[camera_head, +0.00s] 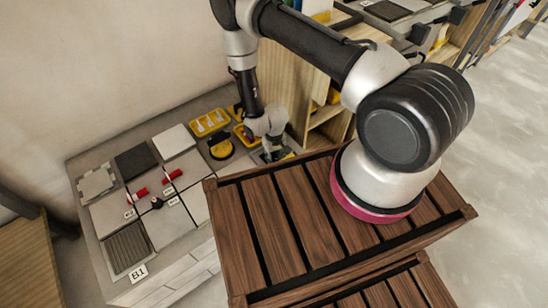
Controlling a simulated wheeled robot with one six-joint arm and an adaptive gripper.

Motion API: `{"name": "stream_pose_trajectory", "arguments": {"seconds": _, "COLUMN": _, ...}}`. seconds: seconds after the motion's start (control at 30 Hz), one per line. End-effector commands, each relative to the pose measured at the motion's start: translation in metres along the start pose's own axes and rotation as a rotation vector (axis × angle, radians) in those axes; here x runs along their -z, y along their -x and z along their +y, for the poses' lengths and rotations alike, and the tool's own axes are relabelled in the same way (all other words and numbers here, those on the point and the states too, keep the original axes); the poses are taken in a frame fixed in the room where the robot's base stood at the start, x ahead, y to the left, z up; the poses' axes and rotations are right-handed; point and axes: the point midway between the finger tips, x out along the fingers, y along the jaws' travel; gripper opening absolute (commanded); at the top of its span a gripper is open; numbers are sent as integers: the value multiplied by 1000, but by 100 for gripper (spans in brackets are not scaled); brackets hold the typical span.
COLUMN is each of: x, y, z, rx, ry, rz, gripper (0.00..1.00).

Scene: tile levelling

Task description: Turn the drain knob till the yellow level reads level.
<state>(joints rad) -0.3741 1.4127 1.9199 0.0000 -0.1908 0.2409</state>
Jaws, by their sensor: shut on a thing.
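My gripper (274,152) is at the right end of the tiled worktop, pointing down. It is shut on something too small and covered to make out. A small knob (156,202), dark with red, stands among the tiles at the centre, well to the left of my gripper. Two red pieces (138,195) lie near it, with small white labels. A dark ribbed drain grate (127,247) is at the front left. A yellow and black round tool (220,146) sits left of my gripper. I cannot identify the yellow level or read it.
Yellow trays (209,122) stand behind the round tool. Grey, dark and white tiles (174,141) cover the worktop. A brown slatted crate (266,225) stands close at the front right under my arm. A wooden shelf (327,115) is behind my gripper.

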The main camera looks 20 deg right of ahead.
Motion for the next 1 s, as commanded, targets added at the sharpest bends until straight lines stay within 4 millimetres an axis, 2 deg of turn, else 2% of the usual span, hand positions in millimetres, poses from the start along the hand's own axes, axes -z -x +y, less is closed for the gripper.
{"name": "stream_pose_trajectory", "arguments": {"seconds": 0.4, "x": 0, "y": 1, "z": 0, "rx": 0, "ry": -189, "rz": 1, "gripper": 6}}
{"name": "stream_pose_trajectory", "arguments": {"seconds": 0.97, "x": 1, "y": 1, "z": 0, "rx": 0, "ry": -216, "rz": 1, "gripper": 6}}
{"name": "stream_pose_trajectory", "arguments": {"seconds": 1.0, "x": 1, "y": 1, "z": 0, "rx": 0, "ry": -215, "rz": 1, "gripper": 37}}
